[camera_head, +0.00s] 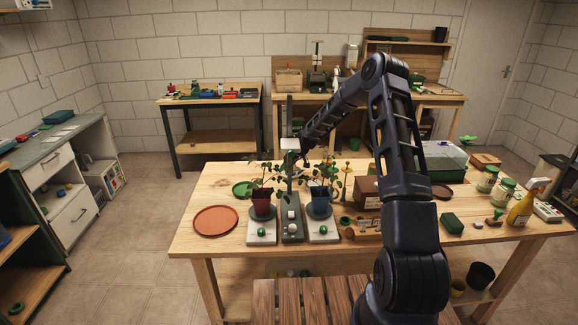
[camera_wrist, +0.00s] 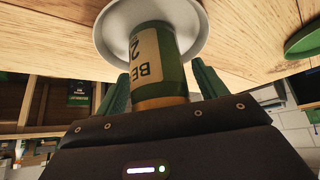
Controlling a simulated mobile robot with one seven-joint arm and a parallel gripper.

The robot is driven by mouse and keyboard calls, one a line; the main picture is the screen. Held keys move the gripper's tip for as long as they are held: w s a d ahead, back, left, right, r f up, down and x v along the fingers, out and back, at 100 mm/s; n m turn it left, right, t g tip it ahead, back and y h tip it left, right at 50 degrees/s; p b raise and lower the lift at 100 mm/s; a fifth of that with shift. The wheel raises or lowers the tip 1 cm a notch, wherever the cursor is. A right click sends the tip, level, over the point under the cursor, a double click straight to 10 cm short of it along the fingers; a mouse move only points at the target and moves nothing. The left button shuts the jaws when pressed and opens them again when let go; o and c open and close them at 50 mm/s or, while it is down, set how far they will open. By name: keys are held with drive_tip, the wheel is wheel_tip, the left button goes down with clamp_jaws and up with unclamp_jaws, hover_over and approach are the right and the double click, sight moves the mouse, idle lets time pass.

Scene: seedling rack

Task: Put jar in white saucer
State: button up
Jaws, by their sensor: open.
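In the wrist view a green jar (camera_wrist: 158,65) with a cream label and an orange-brown end stands in the white saucer (camera_wrist: 108,40). The jar's far end lies against the inside of the saucer, which rests on the wooden table. My gripper (camera_wrist: 163,84) has one finger on each side of the jar. The fingers are apart, with a visible gap beside the jar, so it is open around the jar and not clamped on it. In the head view my gripper end (camera_head: 290,150) is behind the potted plants; the jar and white saucer are hidden there.
Two potted plants, one in a red pot (camera_head: 262,205) and one in a blue pot (camera_head: 320,200), stand in front of my gripper. A terracotta saucer (camera_head: 216,220) lies left and a green saucer (camera_head: 242,188) is near the plants. A brown box (camera_head: 366,192) is to the right.

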drive_tip(key=s+d+r+m+h, duration=0.1)
drive_tip(key=s+d+r, duration=0.4)
drive_tip(key=s+r, duration=0.55)
drive_tip(key=s+d+r+m+h, duration=0.2)
drive_tip(key=s+d+r, duration=0.3)
drive_tip(key=s+r, duration=0.6)
drive_tip(key=s+d+r+m+h, duration=0.1)
drive_tip(key=s+d+r, duration=0.4)
drive_tip(key=s+r, duration=0.6)
drive_tip(key=s+d+r+m, duration=0.2)
drive_tip(key=s+d, duration=0.1)
drive_tip(key=s, duration=1)
drive_tip(key=s+d+r+m, duration=0.2)
drive_tip(key=s+d, duration=0.2)
drive_tip(key=s, duration=0.8)
drive_tip(key=shift+s+m+h, duration=0.3)
drive_tip(key=shift+s+m, duration=0.1)
